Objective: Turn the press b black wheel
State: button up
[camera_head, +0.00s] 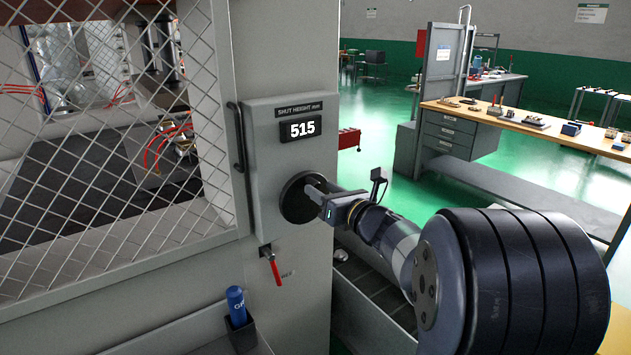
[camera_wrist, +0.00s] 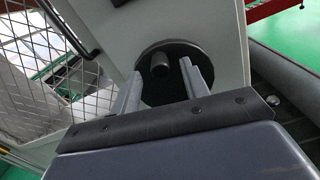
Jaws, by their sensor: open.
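The black wheel (camera_head: 291,206) is a round disc on the grey press panel, under a display reading 515. It also shows in the wrist view (camera_wrist: 163,92), with a short dark knob (camera_wrist: 159,65) standing out from its face. My gripper (camera_head: 318,189) is at the wheel's right side in the head view and hides part of it. In the wrist view its two fingers are apart (camera_wrist: 160,70), and the knob appears between their tips. I cannot tell whether the fingers touch the knob or the wheel.
A red-handled lever (camera_head: 273,268) hangs below the wheel. A wire mesh guard (camera_head: 120,150) with a black handle (camera_head: 237,137) is on the left. A blue bottle (camera_head: 236,305) stands in a holder at the lower front. A workbench (camera_head: 520,122) stands further back.

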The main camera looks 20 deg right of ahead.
aim_at(318, 187)
jog(key=shift+p+x, duration=0.3)
jog(key=shift+x, duration=1.45)
jog(key=shift+c, duration=0.4)
grip_shut()
